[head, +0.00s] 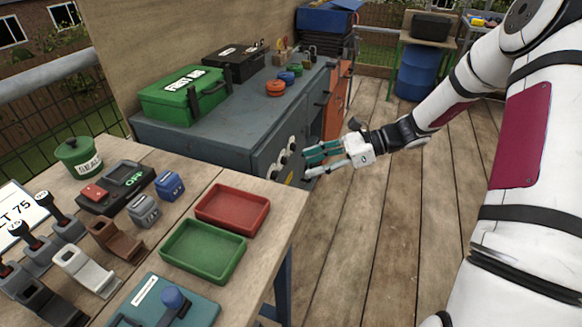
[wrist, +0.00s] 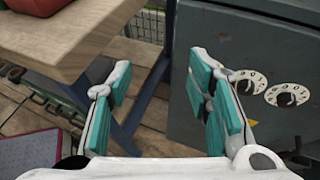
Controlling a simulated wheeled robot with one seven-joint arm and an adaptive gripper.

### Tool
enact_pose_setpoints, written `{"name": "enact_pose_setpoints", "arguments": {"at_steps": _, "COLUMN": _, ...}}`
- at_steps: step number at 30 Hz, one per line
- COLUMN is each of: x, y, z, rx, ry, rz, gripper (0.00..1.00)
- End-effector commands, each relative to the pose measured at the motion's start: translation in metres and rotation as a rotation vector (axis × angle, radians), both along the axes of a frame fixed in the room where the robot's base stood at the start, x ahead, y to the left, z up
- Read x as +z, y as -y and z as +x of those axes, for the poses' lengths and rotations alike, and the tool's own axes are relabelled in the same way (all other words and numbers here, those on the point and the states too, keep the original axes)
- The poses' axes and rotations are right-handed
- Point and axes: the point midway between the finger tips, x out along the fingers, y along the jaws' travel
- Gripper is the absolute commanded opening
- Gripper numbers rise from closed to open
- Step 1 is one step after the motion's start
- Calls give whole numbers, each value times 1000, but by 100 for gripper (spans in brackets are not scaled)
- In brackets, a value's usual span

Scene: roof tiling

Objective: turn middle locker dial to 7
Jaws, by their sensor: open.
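The grey locker cabinet (head: 215,137) carries a row of white dials on its front. In the head view the middle dial (head: 281,157) sits between a dial nearer the table (head: 272,172) and a farther one (head: 291,143). My gripper (head: 309,163) is open and empty, just in front of and to the right of the dials, apart from them. In the wrist view two dials, one left (wrist: 249,83) and one right (wrist: 287,96), show right of my gripper (wrist: 155,84). The third dial is not visible there; the right finger covers part of the cabinet front. Their numbers are too small to read.
A wooden table (head: 160,158) with red (head: 232,207) and green (head: 202,250) trays stands at the near left. A green first aid box (head: 184,94) sits on the cabinet. The plank floor (head: 375,235) right of the cabinet is clear.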

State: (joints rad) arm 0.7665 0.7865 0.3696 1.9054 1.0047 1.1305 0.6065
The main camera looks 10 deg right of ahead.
Motion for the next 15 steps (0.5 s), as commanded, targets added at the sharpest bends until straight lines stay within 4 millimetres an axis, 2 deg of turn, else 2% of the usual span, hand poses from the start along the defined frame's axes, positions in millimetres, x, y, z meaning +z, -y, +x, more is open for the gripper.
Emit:
{"name": "enact_pose_setpoints", "arguments": {"at_steps": 1, "x": -23, "y": 11, "z": 12, "rx": -65, "ry": -36, "rz": 70, "gripper": 46}}
{"name": "enact_pose_setpoints", "arguments": {"at_steps": 6, "x": -74, "y": 44, "z": 46, "rx": -270, "ry": -138, "rz": 293, "gripper": 46}}
{"name": "enact_pose_setpoints", "arguments": {"at_steps": 10, "x": -105, "y": 69, "z": 64, "rx": -395, "ry": -193, "rz": 433, "gripper": 46}}
{"name": "enact_pose_setpoints", "arguments": {"at_steps": 15, "x": -126, "y": 88, "z": 75, "rx": -484, "ry": -231, "rz": 539, "gripper": 46}}
